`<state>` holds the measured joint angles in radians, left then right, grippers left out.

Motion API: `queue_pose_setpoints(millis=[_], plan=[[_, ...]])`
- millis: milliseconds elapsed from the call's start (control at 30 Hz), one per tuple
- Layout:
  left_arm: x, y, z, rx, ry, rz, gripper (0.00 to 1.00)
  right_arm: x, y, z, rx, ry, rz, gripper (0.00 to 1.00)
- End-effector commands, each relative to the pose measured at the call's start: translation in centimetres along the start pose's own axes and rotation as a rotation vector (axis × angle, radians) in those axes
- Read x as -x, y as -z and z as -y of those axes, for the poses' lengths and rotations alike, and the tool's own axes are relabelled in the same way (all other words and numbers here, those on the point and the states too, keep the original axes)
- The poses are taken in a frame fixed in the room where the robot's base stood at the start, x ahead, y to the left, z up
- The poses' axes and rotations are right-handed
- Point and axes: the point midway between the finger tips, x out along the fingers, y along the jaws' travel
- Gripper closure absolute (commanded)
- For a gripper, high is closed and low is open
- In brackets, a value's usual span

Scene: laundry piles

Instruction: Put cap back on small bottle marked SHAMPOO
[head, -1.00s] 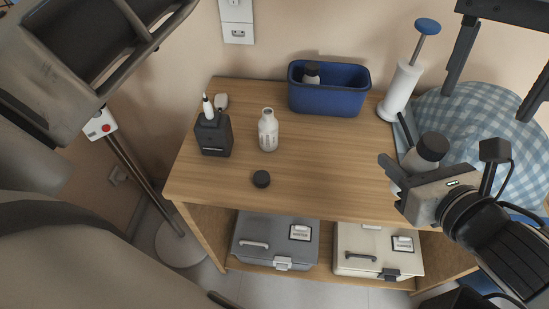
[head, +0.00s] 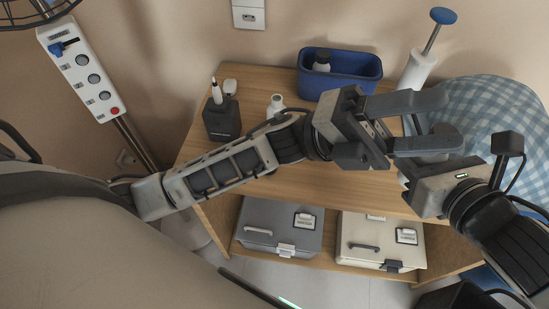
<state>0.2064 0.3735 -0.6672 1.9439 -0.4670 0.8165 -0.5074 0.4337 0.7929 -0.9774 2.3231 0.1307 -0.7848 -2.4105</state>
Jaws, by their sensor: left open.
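The small white uncapped bottle (head: 276,103) stands on the table behind my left forearm. Only its neck and shoulder show, and no lettering can be read. The loose black cap seen earlier on the table is hidden behind my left arm. My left gripper (head: 452,118) reaches across the table to the right side, its two fingers apart and nothing clearly between them. My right gripper (head: 410,190) is just below it at the table's right edge. A dark-capped bottle seen earlier by the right gripper is now mostly covered, so I cannot tell if it is held.
A blue bin (head: 340,88) with a dark-capped bottle (head: 321,60) is at the back. A black holder (head: 222,120) stands at the left. Two lidded boxes sit below.

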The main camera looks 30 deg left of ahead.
Motion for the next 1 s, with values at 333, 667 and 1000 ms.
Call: queue_pose_setpoints(millis=[333, 667, 1000], plan=[[9.7, 0.5, -4.6, 0.711, -0.083, 0.597, 0.43, 0.0, -0.1, 0.0, 0.000, 0.000, 0.001, 1.00], [17.2, 6.1, -12.8, 1.033, -0.372, 1.090, 0.43, 0.0, -0.1, 0.0, 0.000, 0.000, 0.001, 1.00], [34.8, 10.8, -17.9, 1.192, -0.652, 1.700, 0.43, 0.0, -0.1, 0.0, 0.000, 0.000, 0.001, 1.00]])
